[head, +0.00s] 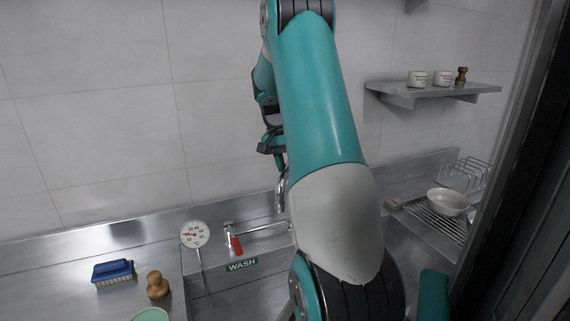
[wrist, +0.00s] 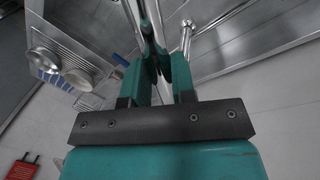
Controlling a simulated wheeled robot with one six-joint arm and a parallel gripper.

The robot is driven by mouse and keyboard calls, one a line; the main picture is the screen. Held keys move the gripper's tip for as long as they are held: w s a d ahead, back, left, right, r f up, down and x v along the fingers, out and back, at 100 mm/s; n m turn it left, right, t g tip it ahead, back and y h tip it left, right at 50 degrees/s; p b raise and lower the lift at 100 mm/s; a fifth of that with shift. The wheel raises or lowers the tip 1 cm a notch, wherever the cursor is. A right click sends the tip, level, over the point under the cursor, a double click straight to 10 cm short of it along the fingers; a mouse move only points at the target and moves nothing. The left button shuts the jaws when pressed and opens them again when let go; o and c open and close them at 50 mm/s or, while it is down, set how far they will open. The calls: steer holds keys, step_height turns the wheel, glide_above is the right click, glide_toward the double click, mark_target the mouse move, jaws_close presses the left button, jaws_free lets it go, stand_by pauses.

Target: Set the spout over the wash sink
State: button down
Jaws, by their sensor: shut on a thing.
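The metal spout (head: 282,192) rises as a bent pipe just left of my arm in the head view, in front of the tiled wall. My gripper (head: 273,146) is at its upper part, partly hidden by my arm. In the wrist view my gripper (wrist: 163,75) has its green fingers closed on the shiny pipe of the spout (wrist: 150,25). The green WASH label (head: 242,265) is on the steel at lower left of the spout. The wash sink is largely hidden by my arm, so I cannot tell whether the spout is over it.
A red-handled lever (head: 237,245) and a dial thermometer (head: 194,235) stand left of my arm. A white bowl (head: 448,203) sits on the right rack. A wall shelf (head: 425,93) holds cups.

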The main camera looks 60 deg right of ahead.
steer(key=shift+w+r, duration=0.1)
steer(key=shift+r, duration=0.05)
steer(key=c, duration=1)
jaws_free()
steer(key=shift+o, duration=0.2)
steer(key=w+r+p, duration=0.3)
steer(key=r+p, duration=0.1)
steer(key=r, duration=1.3)
steer(key=shift+a, duration=0.45)
